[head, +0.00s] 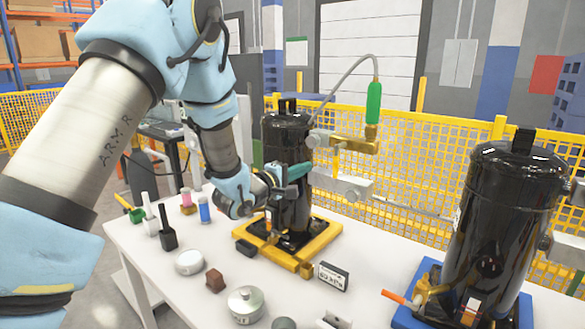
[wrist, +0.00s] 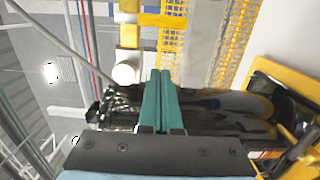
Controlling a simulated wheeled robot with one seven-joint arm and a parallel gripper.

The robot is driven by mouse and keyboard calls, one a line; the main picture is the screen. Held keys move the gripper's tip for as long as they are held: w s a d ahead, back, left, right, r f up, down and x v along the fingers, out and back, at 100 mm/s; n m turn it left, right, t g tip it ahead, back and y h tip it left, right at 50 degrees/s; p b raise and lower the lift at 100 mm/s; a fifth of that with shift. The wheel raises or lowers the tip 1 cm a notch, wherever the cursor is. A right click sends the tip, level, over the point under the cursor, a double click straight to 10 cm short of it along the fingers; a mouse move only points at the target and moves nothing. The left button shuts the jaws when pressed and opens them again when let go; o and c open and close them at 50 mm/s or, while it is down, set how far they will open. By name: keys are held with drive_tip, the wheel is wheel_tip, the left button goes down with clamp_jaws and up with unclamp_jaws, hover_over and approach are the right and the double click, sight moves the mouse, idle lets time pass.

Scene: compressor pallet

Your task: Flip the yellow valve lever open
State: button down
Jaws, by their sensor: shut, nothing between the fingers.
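In the wrist view a yellow bar (wrist: 160,20) crosses the top, beside brass parts (wrist: 128,36) and a white round end. My gripper (head: 302,168) is shut and empty, its teal fingers in front of the compressor, lower than the bar and left of it. In the wrist view the shut fingers (wrist: 164,75) point towards the fitting, apart from the bar.
The compressor stands on a yellow pallet frame (head: 325,238) on a white table (head: 130,245). A second black compressor (head: 505,225) stands at right on a blue base. Small brushes, bottles, tins and a brown block lie at left and front. A yellow mesh fence (head: 420,170) runs behind.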

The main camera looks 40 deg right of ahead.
drive_tip(key=shift+s+d+p, duration=0.6)
drive_tip(key=shift+s+d, duration=0.2)
drive_tip(key=shift+d, duration=0.2)
drive_tip(key=shift+s+d+p, duration=0.55)
drive_tip(key=shift+s+d, duration=0.25)
drive_tip(key=shift+d, duration=0.15)
